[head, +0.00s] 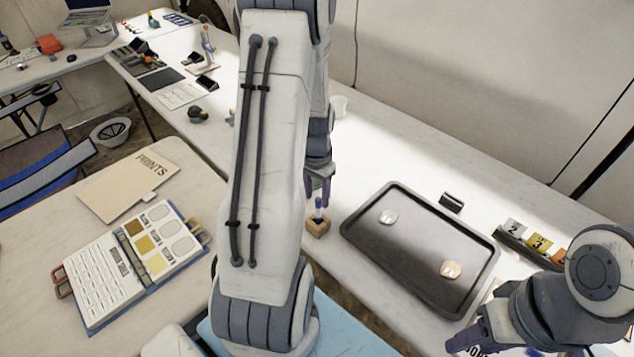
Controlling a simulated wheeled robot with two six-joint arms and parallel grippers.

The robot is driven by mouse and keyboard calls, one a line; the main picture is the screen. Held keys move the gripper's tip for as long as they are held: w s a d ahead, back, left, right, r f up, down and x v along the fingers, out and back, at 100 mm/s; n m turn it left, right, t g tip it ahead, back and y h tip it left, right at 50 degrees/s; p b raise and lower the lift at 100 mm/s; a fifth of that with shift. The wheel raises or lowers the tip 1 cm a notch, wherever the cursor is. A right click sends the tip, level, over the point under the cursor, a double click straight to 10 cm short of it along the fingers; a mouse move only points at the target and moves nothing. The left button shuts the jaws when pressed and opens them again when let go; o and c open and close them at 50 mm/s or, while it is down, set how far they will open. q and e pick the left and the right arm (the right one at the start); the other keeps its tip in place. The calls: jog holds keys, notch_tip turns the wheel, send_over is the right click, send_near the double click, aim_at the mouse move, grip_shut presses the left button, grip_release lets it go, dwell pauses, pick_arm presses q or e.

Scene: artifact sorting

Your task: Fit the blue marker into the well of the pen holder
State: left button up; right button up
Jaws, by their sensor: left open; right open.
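The pen holder (318,229) is a small wooden block on the white table, just left of the dark tray. The blue marker (319,208) stands upright at the holder, its lower end at the block's top; how deep it sits in the well I cannot tell. My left gripper (318,196) is open, with its fingers pointing down around or just above the marker's upper end; contact is not clear. My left arm covers the area left of the holder. My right gripper (468,344) is open at the lower right, away from the holder, and partly cut off by the frame.
A dark tray (372,235) with two small pale pieces lies right of the holder. An open binder (100,285) and a PRINTS folder (115,192) lie at left. A pale cup (339,106) stands farther back.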

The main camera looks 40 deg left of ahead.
pick_arm(q)
notch_tip(320, 180, up, 5)
jog(key=shift+r, duration=0.2)
jog(key=shift+d+r, duration=0.1)
jog(key=shift+d, duration=0.05)
jog(key=s+d+r+m, duration=0.2)
jog(key=d+r, duration=0.1)
jog(key=d, duration=0.8)
jog(key=s+d+r+m, duration=0.1)
jog(key=d+r+m, duration=0.25)
jog(key=d, duration=0.65)
jog(key=s+d+r+m+h, duration=0.1)
jog(key=s+d+r+m, duration=0.1)
jog(key=s+d, duration=0.7)
jog(key=s+r, duration=0.1)
jog(key=s, duration=0.2)
jog(key=shift+s+d+m, duration=0.3)
jog(key=shift+s+m, duration=0.05)
jog(key=shift+s, duration=0.05)
